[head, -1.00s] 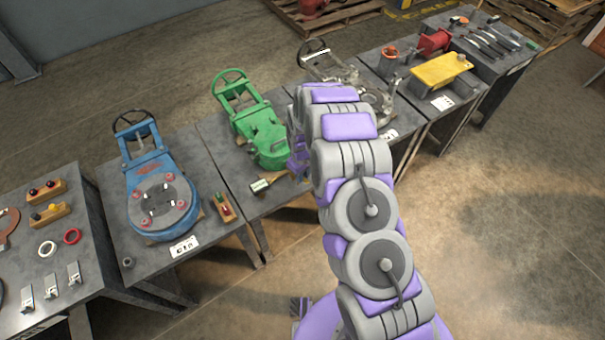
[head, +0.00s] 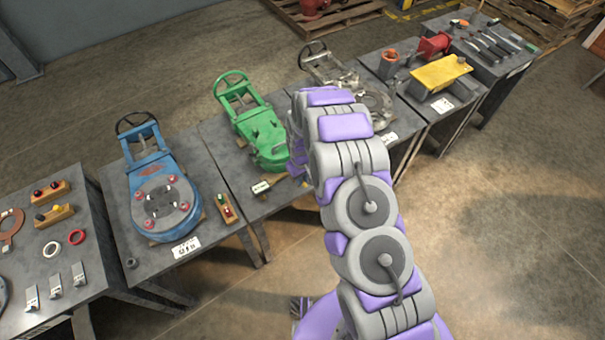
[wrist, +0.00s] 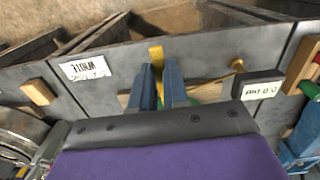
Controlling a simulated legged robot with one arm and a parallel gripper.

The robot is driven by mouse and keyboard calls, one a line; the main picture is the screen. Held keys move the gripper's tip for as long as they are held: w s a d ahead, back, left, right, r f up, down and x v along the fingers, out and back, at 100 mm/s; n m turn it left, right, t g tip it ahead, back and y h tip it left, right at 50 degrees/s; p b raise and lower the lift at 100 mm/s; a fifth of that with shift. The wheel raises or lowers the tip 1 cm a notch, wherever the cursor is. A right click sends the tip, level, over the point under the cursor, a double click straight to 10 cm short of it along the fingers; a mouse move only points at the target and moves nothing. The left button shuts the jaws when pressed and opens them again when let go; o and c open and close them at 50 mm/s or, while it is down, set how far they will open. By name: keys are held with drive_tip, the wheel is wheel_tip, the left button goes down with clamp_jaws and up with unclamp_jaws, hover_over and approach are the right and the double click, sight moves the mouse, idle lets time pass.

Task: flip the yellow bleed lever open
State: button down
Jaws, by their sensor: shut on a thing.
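In the wrist view a small yellow lever (wrist: 156,53) stands up between the fingertips of my gripper (wrist: 159,76). The two blue fingers are closed around it, one on each side, and only its upper end shows. A sliver of the green valve body (wrist: 208,91) shows to the right of the fingers. In the head view the green valve (head: 258,130) lies on its table, with my arm over its right side. My fingers and the lever are hidden there behind my arm.
A dark block with a white label (wrist: 262,86) and a brass rod (wrist: 237,66) sit close to the right of my fingers. A blue valve (head: 160,195) is on the table to the left, a grey metal valve (head: 325,65) to the right. The floor in front is clear.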

drive_tip(key=shift+s+f, duration=0.1)
drive_tip(key=shift+s, duration=0.1)
drive_tip(key=c, duration=1.1)
unclamp_jaws()
drive_tip(key=shift+w+r+p, duration=0.1)
drive_tip(key=shift+r+p, duration=1.35)
drive_tip(key=shift+r, duration=7.3)
